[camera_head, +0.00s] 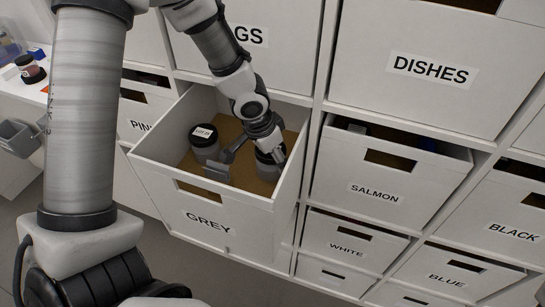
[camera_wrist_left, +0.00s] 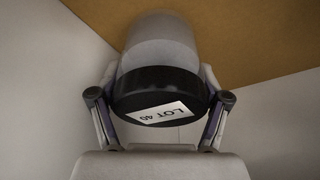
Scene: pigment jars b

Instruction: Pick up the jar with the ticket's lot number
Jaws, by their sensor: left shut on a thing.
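My right gripper is not in view. I cannot make out a ticket.
Drawer walls surround the gripper closely. Drawers labelled SALMON (camera_head: 375,192), DISHES (camera_head: 434,69), WHITE (camera_head: 347,249), BLUE (camera_head: 446,279) and BLACK (camera_head: 513,232) are to the right. Another dark-lidded jar (camera_head: 30,69) stands on the counter at far left.

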